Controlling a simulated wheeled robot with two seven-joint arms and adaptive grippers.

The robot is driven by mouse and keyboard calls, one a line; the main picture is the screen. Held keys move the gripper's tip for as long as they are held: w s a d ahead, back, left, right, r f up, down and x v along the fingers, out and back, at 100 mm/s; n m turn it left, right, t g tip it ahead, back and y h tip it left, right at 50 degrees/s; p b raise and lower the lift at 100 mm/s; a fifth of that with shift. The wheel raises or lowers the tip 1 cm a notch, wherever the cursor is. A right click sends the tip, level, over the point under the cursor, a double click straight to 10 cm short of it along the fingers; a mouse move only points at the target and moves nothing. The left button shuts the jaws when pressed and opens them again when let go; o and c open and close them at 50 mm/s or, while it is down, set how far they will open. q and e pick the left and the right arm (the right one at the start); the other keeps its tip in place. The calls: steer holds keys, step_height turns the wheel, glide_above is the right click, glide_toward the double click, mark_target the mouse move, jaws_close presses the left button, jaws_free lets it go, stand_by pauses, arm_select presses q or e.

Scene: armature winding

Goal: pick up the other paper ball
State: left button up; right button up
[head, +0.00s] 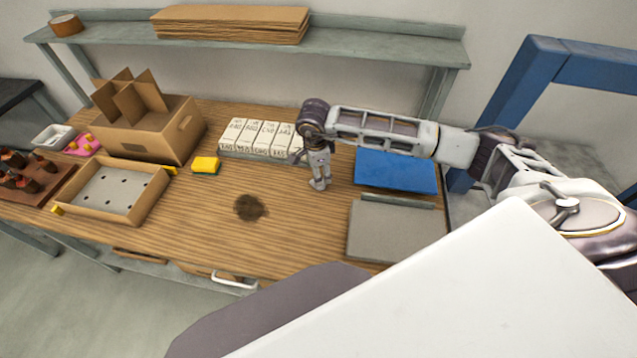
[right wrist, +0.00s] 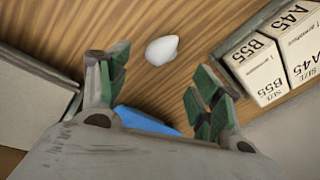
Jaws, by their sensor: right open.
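A white paper ball (right wrist: 162,50) lies on the wooden table in the right wrist view, just beyond and between the fingertips. My right gripper (right wrist: 157,70) is open, with green-padded fingers apart and nothing between them. In the head view my right gripper (head: 319,184) points down over the table, beside the row of white boxes. The ball does not show in the head view; the gripper and arm may hide it. My left gripper is in neither view.
White labelled boxes (head: 258,140) stand close left of the gripper; a blue mat (head: 396,172) and grey plate (head: 390,232) lie right. A yellow sponge (head: 206,165), dark stain (head: 250,207), shallow cardboard tray (head: 150,205) and cardboard box (head: 160,140) are further left. The table's middle front is clear.

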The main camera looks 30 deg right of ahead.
steer(key=shift+w+d+f, duration=0.15)
steer(key=shift+f, duration=1.05)
steer(key=shift+w+d+f+p, duration=0.15)
steer(key=shift+f+p, duration=0.1)
steer(key=shift+f, duration=0.6)
steer(key=shift+w+a+f+p, duration=0.1)
steer(key=shift+w+f+p, duration=0.1)
steer(key=shift+f, duration=0.7)
steer(key=shift+w+d+f+p, duration=0.1)
steer(key=shift+f+p, duration=0.15)
steer(key=shift+f, duration=0.6)
steer(key=shift+c, duration=0.4)
steer(key=c, duration=0.7)
